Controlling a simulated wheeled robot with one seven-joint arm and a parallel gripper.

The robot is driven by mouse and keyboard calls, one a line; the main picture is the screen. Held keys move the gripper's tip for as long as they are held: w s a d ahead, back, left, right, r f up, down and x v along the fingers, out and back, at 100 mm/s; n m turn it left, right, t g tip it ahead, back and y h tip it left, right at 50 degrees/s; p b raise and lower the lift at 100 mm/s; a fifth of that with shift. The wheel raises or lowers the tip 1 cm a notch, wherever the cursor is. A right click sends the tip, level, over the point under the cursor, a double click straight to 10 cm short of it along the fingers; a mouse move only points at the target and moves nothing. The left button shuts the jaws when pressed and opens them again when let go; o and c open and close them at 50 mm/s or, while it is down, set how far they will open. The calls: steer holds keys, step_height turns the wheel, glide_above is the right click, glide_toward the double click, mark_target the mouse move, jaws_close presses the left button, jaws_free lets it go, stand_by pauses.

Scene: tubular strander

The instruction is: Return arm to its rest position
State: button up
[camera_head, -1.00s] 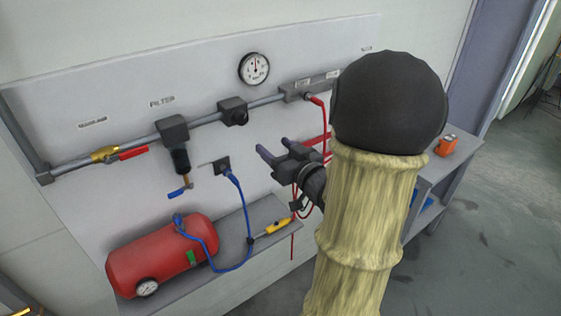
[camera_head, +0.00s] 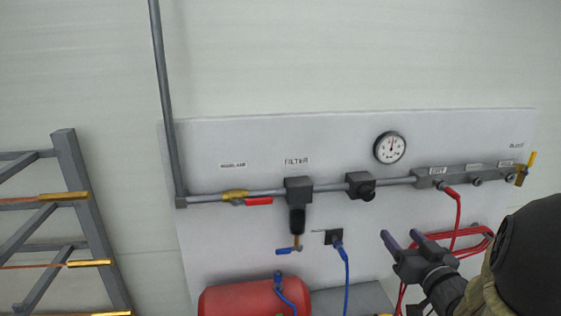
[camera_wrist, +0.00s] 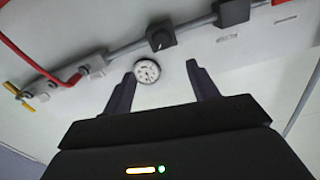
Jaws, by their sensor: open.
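My gripper (camera_head: 402,240) is at the lower right in the head view, in front of the wall panel (camera_head: 225,130). Its two dark fingers are apart and nothing is between them. In the wrist view my gripper (camera_wrist: 160,80) is also open and empty, with the round gauge (camera_wrist: 147,71) seen beyond the fingers. The gripper looks apart from the panel, though the exact gap cannot be told. My arm fills the lower right corner of the head view and hides part of the panel and the red hose.
The panel carries a grey pipe (camera_head: 330,187), a filter (camera_head: 298,190), a gauge (camera_head: 390,147), a red-handled valve (camera_head: 258,201) and a red hose (camera_head: 458,215). A red tank (camera_head: 240,299) with a blue hose (camera_head: 346,280) sits below. A grey rack (camera_head: 85,200) stands left.

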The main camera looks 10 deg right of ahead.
steer(key=a+f+g+h, duration=0.2)
steer(key=a+f+g, duration=0.55)
steer(key=f, duration=0.35)
steer(key=s+a+f+g, duration=0.3)
steer(key=s+a+g, duration=0.1)
steer(key=s+a, duration=0.1)
steer(key=s+a+f+n+g+y, duration=0.1)
steer(key=s+a+f+g, duration=0.2)
steer(key=s+a, duration=0.2)
steer(key=shift+a+g+y, duration=0.3)
steer(key=shift+a+g, duration=0.05)
steer(key=shift+a, duration=0.05)
